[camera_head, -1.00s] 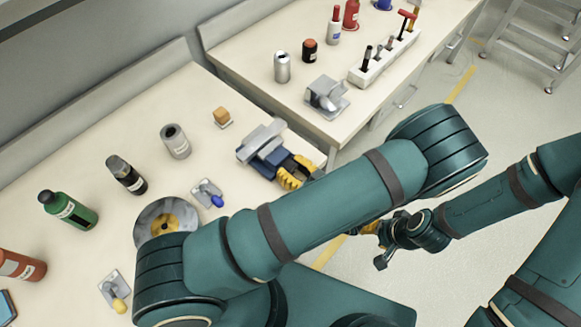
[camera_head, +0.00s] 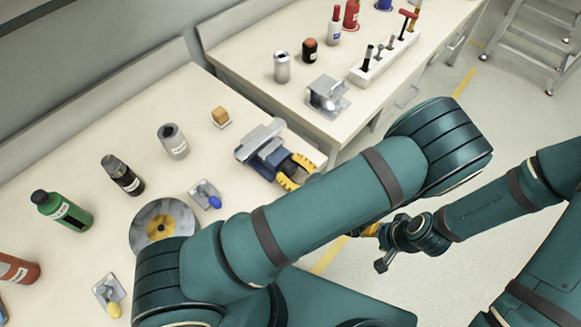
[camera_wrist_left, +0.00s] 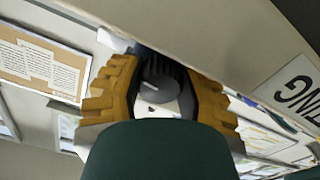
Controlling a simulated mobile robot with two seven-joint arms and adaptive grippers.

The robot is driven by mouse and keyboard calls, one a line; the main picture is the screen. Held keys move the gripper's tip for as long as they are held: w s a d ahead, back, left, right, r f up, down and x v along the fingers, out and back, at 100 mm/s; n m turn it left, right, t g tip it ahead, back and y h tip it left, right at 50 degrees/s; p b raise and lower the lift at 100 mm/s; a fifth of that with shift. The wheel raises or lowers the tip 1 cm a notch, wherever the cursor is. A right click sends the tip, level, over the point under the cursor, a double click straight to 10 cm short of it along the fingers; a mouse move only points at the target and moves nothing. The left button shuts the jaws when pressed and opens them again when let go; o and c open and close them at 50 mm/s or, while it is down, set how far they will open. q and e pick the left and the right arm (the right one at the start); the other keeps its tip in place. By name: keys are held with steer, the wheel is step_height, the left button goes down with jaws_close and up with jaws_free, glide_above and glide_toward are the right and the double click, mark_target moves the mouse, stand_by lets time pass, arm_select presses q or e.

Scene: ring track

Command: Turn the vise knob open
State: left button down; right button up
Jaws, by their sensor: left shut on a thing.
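The vise (camera_head: 268,152), with grey jaws and a blue body, stands near the front edge of the left bench. My left gripper (camera_head: 297,171), with yellow ridged fingers, is at the vise's near end, partly hidden by my own arm. In the left wrist view the grey round knob (camera_wrist_left: 158,82) sits between the two yellow fingers, and the gripper is shut on it. My right gripper (camera_head: 378,231) hangs over the floor beyond my left arm. Its fingers are too small and covered to judge.
A second bench behind holds a tool rack (camera_head: 385,58).

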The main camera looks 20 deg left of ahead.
mark_target(290, 165)
arm_select(q)
steer(key=c, duration=0.5)
jaws_free()
steer(key=shift+a, duration=0.1)
step_height(290, 165, up, 10)
steer(key=shift+r, duration=0.1)
